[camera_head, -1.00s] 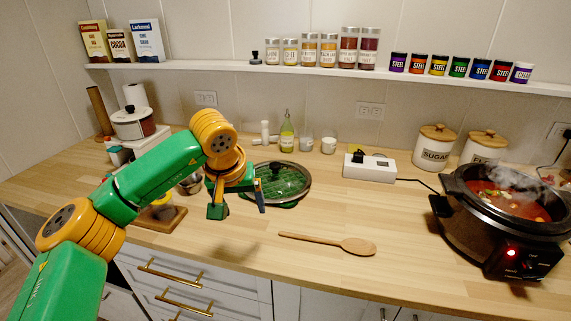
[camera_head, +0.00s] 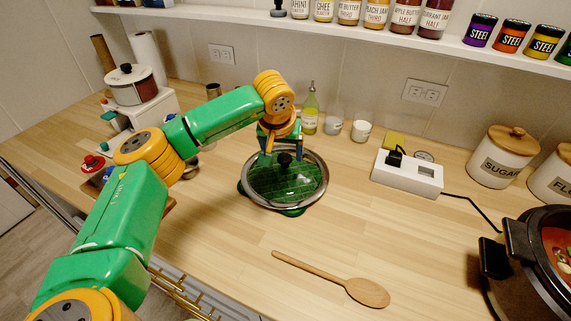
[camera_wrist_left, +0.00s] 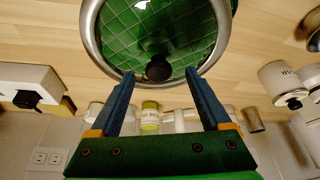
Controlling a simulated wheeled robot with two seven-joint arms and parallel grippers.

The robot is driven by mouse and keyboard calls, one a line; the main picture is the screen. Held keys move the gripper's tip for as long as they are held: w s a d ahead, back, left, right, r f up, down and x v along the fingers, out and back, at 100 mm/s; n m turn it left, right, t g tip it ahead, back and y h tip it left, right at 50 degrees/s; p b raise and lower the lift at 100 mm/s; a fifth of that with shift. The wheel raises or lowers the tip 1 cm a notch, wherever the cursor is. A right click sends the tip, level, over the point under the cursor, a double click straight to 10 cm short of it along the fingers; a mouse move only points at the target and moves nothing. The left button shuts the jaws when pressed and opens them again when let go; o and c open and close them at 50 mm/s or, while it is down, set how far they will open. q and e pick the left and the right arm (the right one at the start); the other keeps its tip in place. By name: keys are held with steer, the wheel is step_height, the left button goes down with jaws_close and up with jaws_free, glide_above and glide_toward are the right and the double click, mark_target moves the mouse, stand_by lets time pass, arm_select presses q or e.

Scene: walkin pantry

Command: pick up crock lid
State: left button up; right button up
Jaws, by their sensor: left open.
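The crock lid (camera_head: 303,180) is a round glass lid with a metal rim and a black knob (camera_head: 284,160). It lies on a green mat (camera_head: 293,212) on the wooden counter. In the left wrist view the lid (camera_wrist_left: 200,25) fills the top middle, with its knob (camera_wrist_left: 158,69) between and just beyond the fingertips. My left gripper (camera_head: 283,152) is open and empty, above the lid's far side by the knob. Its blue fingers (camera_wrist_left: 158,80) point toward the knob, apart from each other. My right gripper is not in view.
A wooden spoon (camera_head: 335,280) lies in front of the lid. A white power strip (camera_head: 407,175) is to the right, and a slow cooker (camera_head: 520,250) stands at the right edge. A bottle (camera_head: 310,112) and cups (camera_head: 361,130) stand behind the lid.

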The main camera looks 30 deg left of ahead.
arm_select(q)
steer(key=shift+w+a+f, duration=0.1)
steer(key=shift+w+f, duration=0.65)
steer(key=shift+f, duration=0.25)
steer(key=shift+s+r, duration=0.15)
steer(key=shift+s, duration=0.05)
steer(key=c, duration=0.8)
jaws_close()
steer(key=shift+w, duration=0.1)
